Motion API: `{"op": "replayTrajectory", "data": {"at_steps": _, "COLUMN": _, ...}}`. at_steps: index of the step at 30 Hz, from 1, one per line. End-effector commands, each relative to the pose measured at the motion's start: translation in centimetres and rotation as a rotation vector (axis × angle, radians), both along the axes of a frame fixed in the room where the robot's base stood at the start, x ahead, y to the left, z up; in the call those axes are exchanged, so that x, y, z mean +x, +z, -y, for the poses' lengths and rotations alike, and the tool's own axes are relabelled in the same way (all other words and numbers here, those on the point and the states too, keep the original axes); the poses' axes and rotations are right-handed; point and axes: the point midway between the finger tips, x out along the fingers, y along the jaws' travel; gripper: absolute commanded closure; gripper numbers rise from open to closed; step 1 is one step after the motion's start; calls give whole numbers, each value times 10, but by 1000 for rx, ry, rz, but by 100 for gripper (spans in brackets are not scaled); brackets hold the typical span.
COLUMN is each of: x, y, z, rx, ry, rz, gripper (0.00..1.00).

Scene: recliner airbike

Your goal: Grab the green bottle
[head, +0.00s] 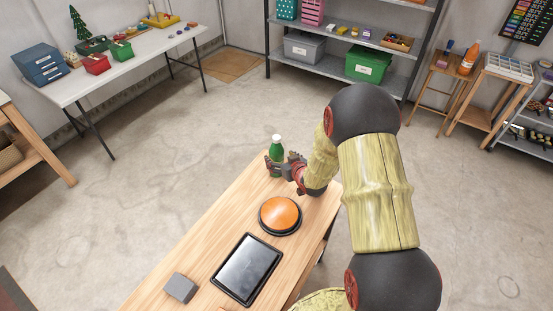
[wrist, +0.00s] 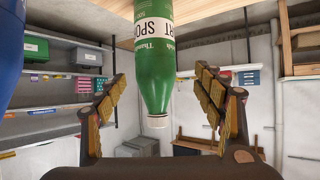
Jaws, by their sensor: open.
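The green bottle (head: 277,158) with a white cap stands upright at the far end of the wooden table (head: 205,232) in the head view. My gripper (head: 282,165) is at the bottle, its lower part partly hidden by the fingers. In the wrist view the picture is inverted: the green bottle (wrist: 155,62) hangs cap down, with a white label band. My open gripper (wrist: 160,76) has one finger on each side of it, with visible gaps. The bottle's base is out of frame there.
An orange dome on a black base (head: 280,214), a black-framed tablet (head: 247,268) and a grey block (head: 180,287) lie on the same table. A blue object (wrist: 10,45) shows at the wrist view's left edge. Open floor surrounds the table.

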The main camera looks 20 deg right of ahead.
Motion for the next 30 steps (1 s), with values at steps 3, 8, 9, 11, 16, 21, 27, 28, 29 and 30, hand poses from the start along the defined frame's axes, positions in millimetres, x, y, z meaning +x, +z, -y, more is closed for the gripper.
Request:
{"op": "replayTrajectory", "data": {"at_steps": 3, "x": 11, "y": -6, "z": 0, "rx": 0, "ry": 1, "rz": -1, "gripper": 31}}
{"op": "replayTrajectory", "data": {"at_steps": 8, "x": 29, "y": -13, "z": 5, "rx": 0, "ry": 0, "rz": 0, "gripper": 31}}
{"op": "replayTrajectory", "data": {"at_steps": 9, "x": 35, "y": -16, "z": 7, "rx": 0, "ry": 0, "rz": -1, "gripper": 31}}
{"op": "replayTrajectory", "data": {"at_steps": 11, "x": 42, "y": -20, "z": 7, "rx": 0, "ry": 0, "rz": -2, "gripper": 31}}
{"op": "replayTrajectory", "data": {"at_steps": 16, "x": 55, "y": -25, "z": 7, "rx": 0, "ry": 0, "rz": -1, "gripper": 31}}
{"op": "replayTrajectory", "data": {"at_steps": 21, "x": 57, "y": -25, "z": 7, "rx": 0, "ry": 0, "rz": -1, "gripper": 31}}
{"op": "replayTrajectory", "data": {"at_steps": 27, "x": 56, "y": -25, "z": 7, "rx": 0, "ry": 0, "rz": -1, "gripper": 38}}
{"op": "replayTrajectory", "data": {"at_steps": 28, "x": 56, "y": -25, "z": 7, "rx": 0, "ry": 0, "rz": -1, "gripper": 40}}
{"op": "replayTrajectory", "data": {"at_steps": 29, "x": 56, "y": -25, "z": 7, "rx": 0, "ry": 0, "rz": -1, "gripper": 42}}
{"op": "replayTrajectory", "data": {"at_steps": 30, "x": 56, "y": -25, "z": 7, "rx": 0, "ry": -1, "rz": -1, "gripper": 44}}
